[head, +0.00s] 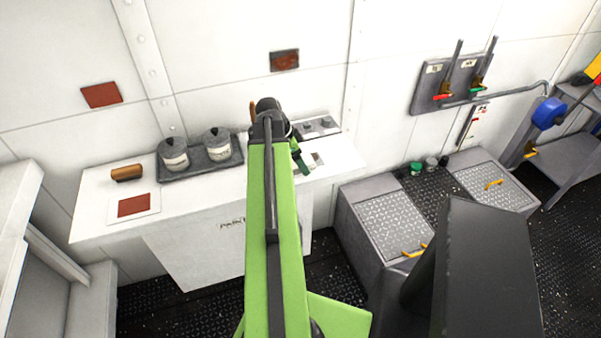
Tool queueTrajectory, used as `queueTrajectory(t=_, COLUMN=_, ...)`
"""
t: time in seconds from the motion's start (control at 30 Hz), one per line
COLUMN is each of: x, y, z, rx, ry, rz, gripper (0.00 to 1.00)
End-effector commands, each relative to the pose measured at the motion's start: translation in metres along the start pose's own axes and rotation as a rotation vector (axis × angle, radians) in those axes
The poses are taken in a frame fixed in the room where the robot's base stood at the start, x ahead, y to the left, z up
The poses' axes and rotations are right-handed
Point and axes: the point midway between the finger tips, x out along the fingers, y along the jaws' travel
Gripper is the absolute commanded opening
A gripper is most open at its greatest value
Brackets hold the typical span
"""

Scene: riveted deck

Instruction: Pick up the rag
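I cannot make out a rag for certain in the head view. My green arm crosses the middle of the white workbench (95,212) and hides part of its top. My gripper (296,152) is at the far end of the arm, over the right part of the bench. Its fingers are small and partly hidden, so I cannot tell whether it is open or shut, or whether it touches anything. A small pale patch (318,158) lies on the bench just right of it; I cannot tell what it is.
A grey tray (200,172) holds two cans (173,154). Left are a brown block (127,173) and a card with a rust-red square (134,206). Grey lockers (385,222) with yellow handles stand right, small jars (430,164) behind. Wall levers (455,75) hang above.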

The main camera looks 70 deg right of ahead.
Motion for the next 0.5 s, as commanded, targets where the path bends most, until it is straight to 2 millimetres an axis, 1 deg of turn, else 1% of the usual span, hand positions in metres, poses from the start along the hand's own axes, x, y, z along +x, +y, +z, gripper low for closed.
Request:
queueTrajectory(t=0.03, x=0.0032, y=-0.0001, z=0.0003, rx=0.0, ry=0.0, rz=0.0, gripper=0.82)
queueTrajectory(t=0.17, x=0.0005, y=0.0, z=-0.0007, rx=0.0, ry=0.0, rz=0.0, gripper=0.82)
queueTrajectory(t=0.2, x=0.0005, y=0.0, z=-0.0008, rx=0.0, ry=0.0, rz=0.0, gripper=0.81)
queueTrajectory(t=0.5, x=0.0005, y=0.0001, z=-0.0009, rx=0.001, ry=0.0, rz=0.0, gripper=0.41)
